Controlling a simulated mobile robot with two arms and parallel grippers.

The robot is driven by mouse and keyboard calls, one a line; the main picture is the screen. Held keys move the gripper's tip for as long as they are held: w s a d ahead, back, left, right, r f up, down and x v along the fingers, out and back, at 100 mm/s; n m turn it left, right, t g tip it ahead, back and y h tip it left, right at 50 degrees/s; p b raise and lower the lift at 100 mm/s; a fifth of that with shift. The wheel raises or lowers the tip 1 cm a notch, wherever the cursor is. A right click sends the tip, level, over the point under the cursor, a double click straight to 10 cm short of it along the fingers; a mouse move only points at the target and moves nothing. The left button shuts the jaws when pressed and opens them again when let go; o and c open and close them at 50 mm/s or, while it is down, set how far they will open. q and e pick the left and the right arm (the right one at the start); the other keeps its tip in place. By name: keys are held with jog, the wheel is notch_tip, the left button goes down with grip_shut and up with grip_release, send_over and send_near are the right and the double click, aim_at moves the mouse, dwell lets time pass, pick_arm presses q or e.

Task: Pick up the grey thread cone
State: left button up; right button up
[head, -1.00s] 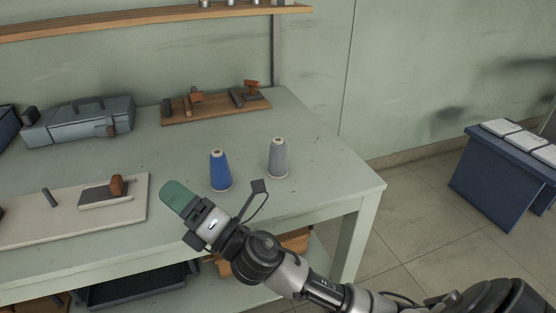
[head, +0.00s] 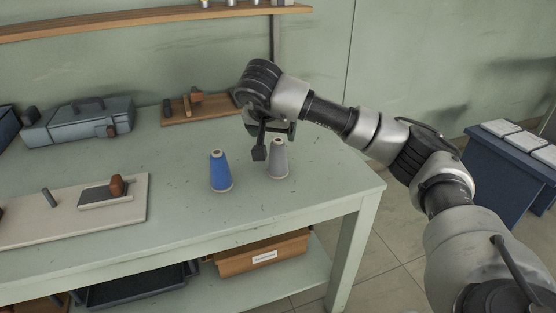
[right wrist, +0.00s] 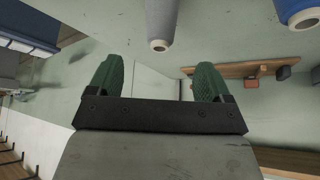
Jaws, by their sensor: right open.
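The grey thread cone (head: 278,160) stands upright on the green table, near its right end. A blue thread cone (head: 221,172) stands upright to its left. My right gripper (head: 270,132) is just above and behind the grey cone in the head view, partly hidden by its own wrist. In the right wrist view its two green fingers (right wrist: 162,72) are spread, with nothing between them. The grey cone (right wrist: 161,22) shows there at the top edge, outside the fingers, and the blue cone (right wrist: 301,12) at the top right corner. My left gripper is not in view.
A wooden tool board (head: 200,109) and a grey toolbox (head: 80,122) stand at the back of the table (head: 180,230). A pale board (head: 130,206) with a tool lies at the left. The table front around the cones is clear. A blue stand (head: 500,180) is at the right.

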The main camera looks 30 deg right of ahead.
aim_at(276, 143)
jog(key=x, duration=0.5)
jog(key=shift+f+b, duration=0.2)
jog(key=shift+b, duration=0.1)
jog(key=b+x, duration=0.1)
jog(key=x, duration=0.3)
jog(key=shift+f, duration=0.3)
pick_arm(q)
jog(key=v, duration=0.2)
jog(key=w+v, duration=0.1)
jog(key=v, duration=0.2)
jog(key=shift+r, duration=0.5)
pick_arm(e)
jog(key=shift+r, duration=0.1)
jog(key=c, duration=1.1)
jog(key=shift+o, duration=0.2)
jog(key=shift+r, duration=0.1)
